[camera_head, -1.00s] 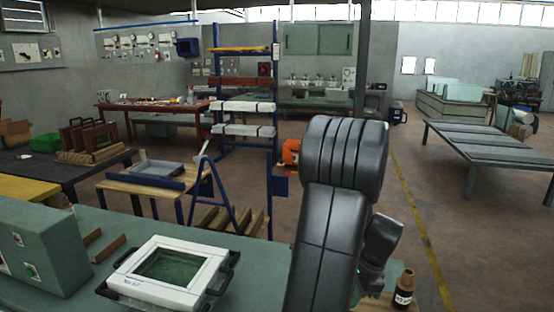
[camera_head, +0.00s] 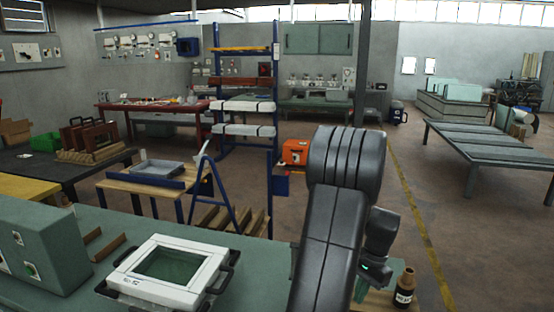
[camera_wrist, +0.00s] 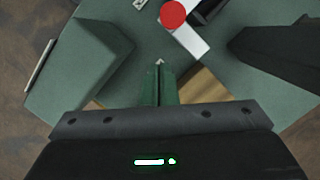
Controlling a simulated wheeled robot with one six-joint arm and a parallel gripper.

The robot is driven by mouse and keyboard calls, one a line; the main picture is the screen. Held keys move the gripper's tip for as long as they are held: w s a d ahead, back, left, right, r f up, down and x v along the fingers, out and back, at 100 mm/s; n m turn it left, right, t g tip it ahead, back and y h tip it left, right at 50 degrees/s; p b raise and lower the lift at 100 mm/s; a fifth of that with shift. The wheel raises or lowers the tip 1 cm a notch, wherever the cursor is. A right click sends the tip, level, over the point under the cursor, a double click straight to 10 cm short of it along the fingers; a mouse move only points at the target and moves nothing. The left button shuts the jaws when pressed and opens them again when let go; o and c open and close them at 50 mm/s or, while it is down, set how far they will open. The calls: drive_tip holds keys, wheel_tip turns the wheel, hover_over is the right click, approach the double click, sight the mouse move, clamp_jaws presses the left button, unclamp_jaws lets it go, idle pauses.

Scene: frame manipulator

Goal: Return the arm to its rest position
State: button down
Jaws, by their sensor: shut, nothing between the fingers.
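My arm (camera_head: 335,220) rises at the front of the head view, folded, with its black upper joint in front of the workshop. In the wrist view my gripper (camera_wrist: 158,68) has its two green fingers together, with nothing between them, over the green bench top (camera_wrist: 150,20). In the head view the gripper (camera_head: 361,291) shows only in part, low behind the arm and pointing down.
A white-framed device (camera_head: 168,272) with dark handles lies on the green bench, beside a green control box (camera_head: 40,245). A brown bottle (camera_head: 404,288) stands just right of my arm. In the wrist view a red disc (camera_wrist: 173,14) shows near the top.

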drive_tip(key=shift+s, duration=0.1)
wheel_tip(320, 180, up, 13)
drive_tip(key=s+m+t, duration=0.2)
drive_tip(key=m, duration=0.4)
drive_tip(key=x, duration=1.2)
drive_tip(key=w+d+f+n+g+h, duration=0.1)
drive_tip(key=w+d+n+g, duration=0.2)
drive_tip(key=n, duration=1.1)
drive_tip(key=shift+w+n+h+b, duration=0.4)
drive_tip(key=shift+w+b, duration=0.05)
drive_tip(key=shift+w, duration=0.95)
drive_tip(key=shift+d+f, duration=0.1)
